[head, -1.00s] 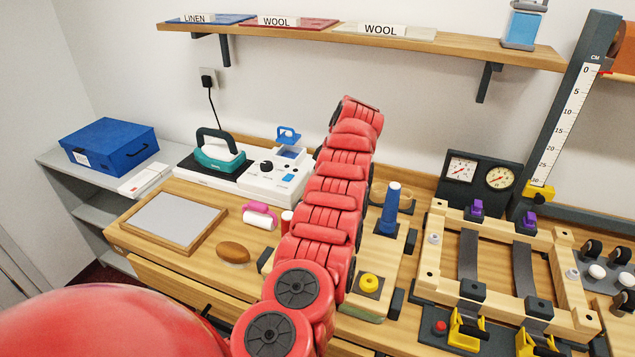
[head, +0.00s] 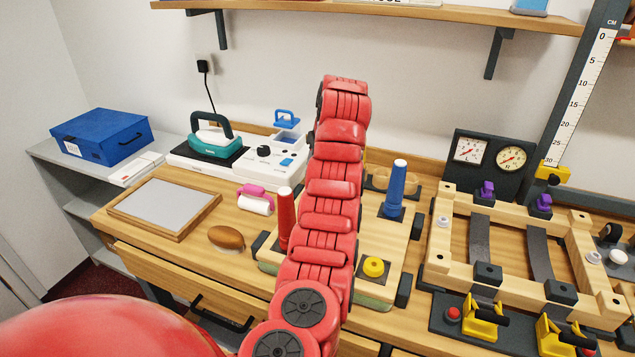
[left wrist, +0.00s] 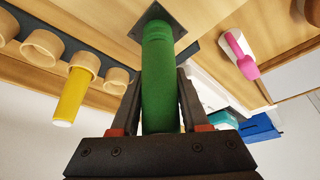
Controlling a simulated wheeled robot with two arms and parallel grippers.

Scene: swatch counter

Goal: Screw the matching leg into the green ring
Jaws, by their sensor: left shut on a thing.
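My left gripper (left wrist: 158,85) is shut on the green leg (left wrist: 160,75) in the left wrist view. The leg's far end meets a dark square plate (left wrist: 139,28) on the wooden board. The green ring cannot be told apart there; the leg covers that spot. In the head view my left arm hides the gripper, the green leg and the ring. The board (head: 345,280) bears a standing red leg (head: 284,220), a standing blue leg (head: 395,188) and a yellow ring (head: 373,267) with no leg in it. My right gripper is not in view.
A yellow leg (left wrist: 74,95) sits in a rack of wooden cups (left wrist: 42,47) in the left wrist view. A wooden frame with clamps (head: 433,270) lies right of the board. A brown oval piece (head: 226,238) and a pink-handled roller (head: 254,200) lie to the left.

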